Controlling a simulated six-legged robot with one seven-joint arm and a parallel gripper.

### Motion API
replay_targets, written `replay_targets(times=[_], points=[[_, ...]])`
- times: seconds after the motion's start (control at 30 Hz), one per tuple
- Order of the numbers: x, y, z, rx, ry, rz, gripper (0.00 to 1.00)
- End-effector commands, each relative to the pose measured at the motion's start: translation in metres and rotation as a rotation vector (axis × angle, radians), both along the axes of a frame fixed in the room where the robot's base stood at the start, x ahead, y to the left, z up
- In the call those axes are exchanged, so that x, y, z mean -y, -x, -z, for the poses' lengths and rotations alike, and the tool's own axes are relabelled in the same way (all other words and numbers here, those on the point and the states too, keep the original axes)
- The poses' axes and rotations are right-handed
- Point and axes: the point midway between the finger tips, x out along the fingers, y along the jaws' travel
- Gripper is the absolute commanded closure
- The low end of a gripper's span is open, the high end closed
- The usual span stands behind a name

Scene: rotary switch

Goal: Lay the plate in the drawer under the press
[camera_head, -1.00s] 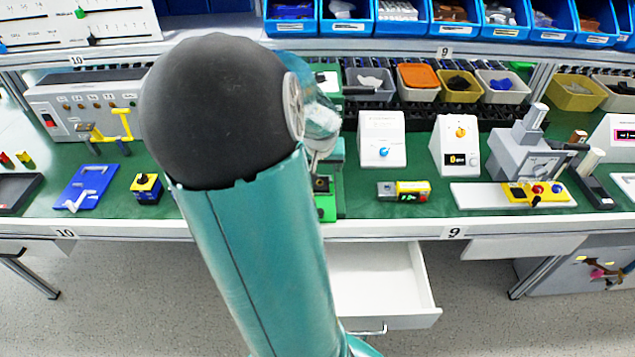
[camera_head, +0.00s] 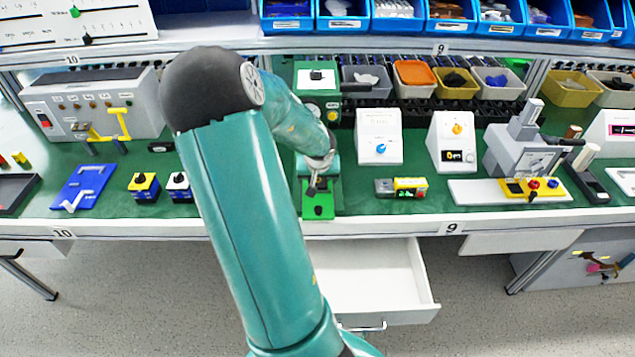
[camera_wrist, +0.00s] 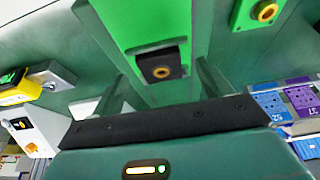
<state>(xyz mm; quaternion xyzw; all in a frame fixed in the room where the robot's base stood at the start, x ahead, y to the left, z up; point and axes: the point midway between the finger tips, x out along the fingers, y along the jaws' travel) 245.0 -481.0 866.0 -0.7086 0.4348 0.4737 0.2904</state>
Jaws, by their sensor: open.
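The green press (camera_head: 318,78) stands on the bench with its green base (camera_head: 318,207) at the front edge. The white drawer (camera_head: 385,285) below the bench is pulled open; the part of its inside that shows is empty, and my arm hides its left side. My gripper (camera_head: 314,187) is over the press base. In the wrist view my open gripper (camera_wrist: 160,75) has one finger on each side of a dark square piece (camera_wrist: 162,66) with a brass ring, on the green press. I cannot tell whether this piece is the plate, or whether the fingers touch it.
Blue switch blocks (camera_head: 145,187) stand left of the press. A small box with a yellow top (camera_head: 408,187) and white control panels (camera_head: 380,137) stand to its right. Bins (camera_head: 415,75) line the back.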

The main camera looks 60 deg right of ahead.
Motion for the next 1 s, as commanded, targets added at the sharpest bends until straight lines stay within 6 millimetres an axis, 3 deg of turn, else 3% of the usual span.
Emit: replay_targets(times=[0.13,0.4,0.6,0.7,1.0], points=[[0.006,-0.002,0.016,-0.001,-0.001,0.001,0.22],[0.007,-0.004,0.019,0.0,0.0,0.0,0.22],[0.007,-0.004,0.019,0.0,0.0,0.0,0.61],[0.007,-0.004,0.019,0.0,0.001,0.0,0.75],[0.007,-0.004,0.016,0.001,0.002,-0.001,0.75]])
